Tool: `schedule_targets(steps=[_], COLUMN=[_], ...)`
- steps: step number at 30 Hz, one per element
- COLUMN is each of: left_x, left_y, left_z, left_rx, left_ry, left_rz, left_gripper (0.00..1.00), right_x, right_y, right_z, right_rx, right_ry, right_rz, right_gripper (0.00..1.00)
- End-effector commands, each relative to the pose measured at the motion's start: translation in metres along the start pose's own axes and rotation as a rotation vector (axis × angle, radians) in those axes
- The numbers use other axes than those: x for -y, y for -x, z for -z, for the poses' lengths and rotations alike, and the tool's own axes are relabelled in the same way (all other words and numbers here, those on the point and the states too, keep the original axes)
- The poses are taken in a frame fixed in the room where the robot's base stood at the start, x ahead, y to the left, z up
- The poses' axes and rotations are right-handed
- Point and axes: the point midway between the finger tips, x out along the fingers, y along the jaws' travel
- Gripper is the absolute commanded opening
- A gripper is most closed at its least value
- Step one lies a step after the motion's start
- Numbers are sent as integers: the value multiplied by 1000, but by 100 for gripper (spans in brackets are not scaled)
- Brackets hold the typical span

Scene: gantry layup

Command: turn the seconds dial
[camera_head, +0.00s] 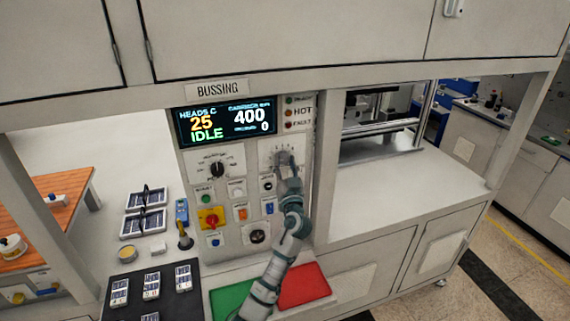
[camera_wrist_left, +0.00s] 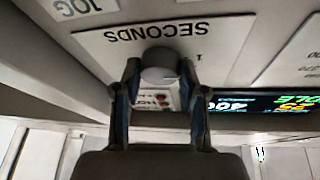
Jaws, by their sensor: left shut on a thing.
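The seconds dial is a round grey knob (camera_wrist_left: 160,58) on a white plate marked SECONDS (camera_wrist_left: 205,38), upside down in the left wrist view. My left gripper (camera_wrist_left: 160,78) has a finger on each side of the knob and is shut on it. In the head view my left gripper (camera_head: 285,163) is at the upper right dial plate (camera_head: 268,154) of the control panel and hides most of the knob. The display (camera_head: 224,122) above reads 25, IDLE, 400 and 0. My right gripper is not in view.
A second dial (camera_head: 216,169) is to the left on the panel. Below are several buttons and a red-and-yellow switch (camera_head: 211,218). Green (camera_head: 232,298) and red (camera_head: 303,285) mats lie in front. A black tray (camera_head: 130,277) holds several small panels. The right counter (camera_head: 410,185) has free room.

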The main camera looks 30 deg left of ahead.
Motion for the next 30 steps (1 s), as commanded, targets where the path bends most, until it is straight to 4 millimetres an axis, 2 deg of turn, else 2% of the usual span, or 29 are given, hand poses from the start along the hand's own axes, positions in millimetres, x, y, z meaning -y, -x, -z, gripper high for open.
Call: schedule_targets(steps=[16, 30], left_x=[3, 2], left_y=[-2, 0], left_z=[4, 0], left_rx=[23, 33], left_ry=[-300, -455], left_rz=[-132, -198], left_gripper=[7, 7], right_x=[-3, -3], right_y=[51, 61], right_z=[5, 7], right_rx=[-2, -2], right_ry=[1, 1], right_rz=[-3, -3], right_gripper=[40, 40])
